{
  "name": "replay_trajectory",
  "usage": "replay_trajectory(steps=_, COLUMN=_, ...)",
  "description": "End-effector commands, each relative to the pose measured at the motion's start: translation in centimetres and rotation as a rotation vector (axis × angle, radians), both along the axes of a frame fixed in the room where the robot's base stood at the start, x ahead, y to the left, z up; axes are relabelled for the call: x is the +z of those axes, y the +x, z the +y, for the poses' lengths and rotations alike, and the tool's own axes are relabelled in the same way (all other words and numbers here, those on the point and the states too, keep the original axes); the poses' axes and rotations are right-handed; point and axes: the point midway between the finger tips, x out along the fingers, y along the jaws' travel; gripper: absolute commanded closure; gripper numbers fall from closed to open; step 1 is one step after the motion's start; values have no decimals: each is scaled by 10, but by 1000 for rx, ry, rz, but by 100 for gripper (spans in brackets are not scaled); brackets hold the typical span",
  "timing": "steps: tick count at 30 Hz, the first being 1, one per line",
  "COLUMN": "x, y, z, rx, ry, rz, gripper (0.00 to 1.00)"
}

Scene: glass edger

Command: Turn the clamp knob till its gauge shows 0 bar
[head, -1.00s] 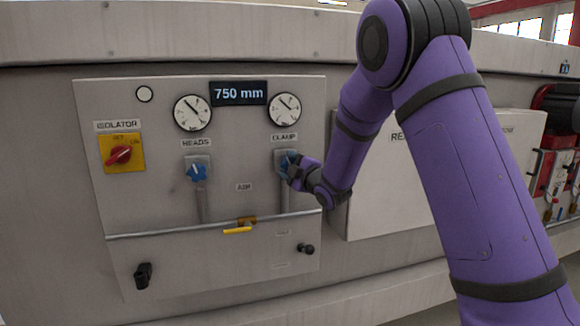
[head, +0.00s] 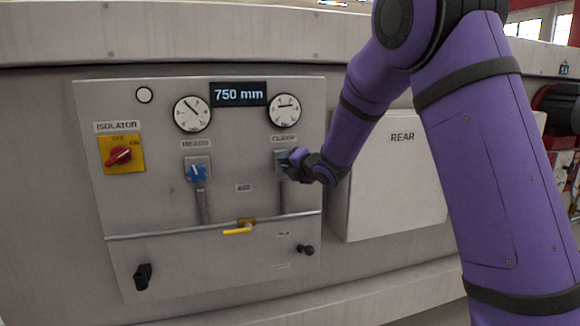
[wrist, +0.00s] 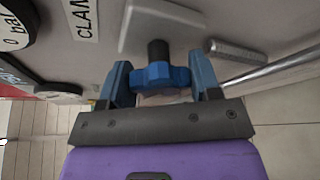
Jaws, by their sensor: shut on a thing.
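The blue clamp knob (wrist: 160,75) sits on its stem between my gripper's two fingers (wrist: 162,84) in the wrist view. My gripper (head: 296,163) is shut on it; in the head view it mostly covers the knob. The clamp gauge (head: 284,108) is the round white dial above, right of the display. Its dark needle lies nearly level; the exact reading is too small to tell. In the wrist view, only part of a dial (wrist: 14,28) shows at the left edge.
The heads knob (head: 197,172) and heads gauge (head: 192,113) are to the left, with the red isolator switch (head: 120,156) beyond. A display (head: 238,94) reads 750 mm. A yellow lever (head: 238,230) sits on a pipe below. A box marked REAR (head: 395,190) stands right, behind my arm.

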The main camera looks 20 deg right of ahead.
Motion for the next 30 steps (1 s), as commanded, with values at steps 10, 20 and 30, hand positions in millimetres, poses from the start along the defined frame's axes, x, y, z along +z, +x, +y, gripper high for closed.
replay_trajectory(steps=10, x=0, y=-1, z=3, rx=3, ry=-329, rz=2, gripper=66)
replay_trajectory(steps=20, x=-1, y=-1, z=3, rx=3, ry=-589, rz=4, gripper=66)
replay_trajectory(steps=30, x=-1, y=-1, z=3, rx=3, ry=-734, rz=5, gripper=66)
